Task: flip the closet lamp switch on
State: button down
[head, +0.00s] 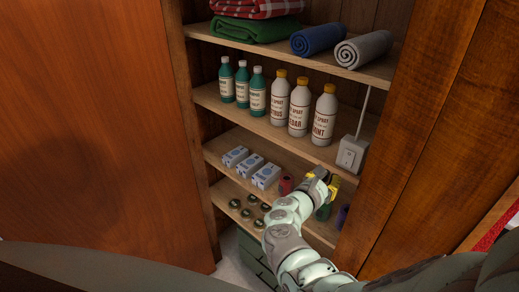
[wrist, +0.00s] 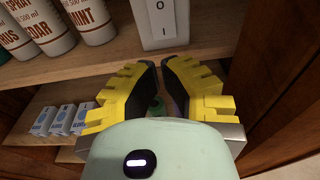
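The lamp switch (head: 351,153) is a white box on the right side of the closet, with a white cord running up from it. In the wrist view the switch (wrist: 160,24) is cut off at the top; O shows above I. I cannot tell which way its rocker is tilted. My gripper (head: 324,178) is in front of the shelves, just below and left of the switch. In the wrist view its yellow-backed fingers (wrist: 162,68) are partly open, with a narrow empty gap, and point toward the switch's lower end. I see no clear contact.
White spray bottles (head: 299,107) and green bottles (head: 241,84) stand left of the switch. Small boxes (head: 250,166) and round tins (head: 249,213) are on lower shelves. Rolled cloths (head: 317,38) lie above. Wooden doors (head: 90,130) and (head: 440,120) flank the opening closely.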

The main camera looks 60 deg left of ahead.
aim_at(344, 164)
jog(key=shift+x, duration=3.45)
jog(key=shift+f, duration=0.1)
jog(key=shift+w+f+b, duration=0.2)
jog(key=shift+f+b, duration=0.1)
jog(key=shift+b, duration=0.8)
jog(key=shift+r, duration=0.25)
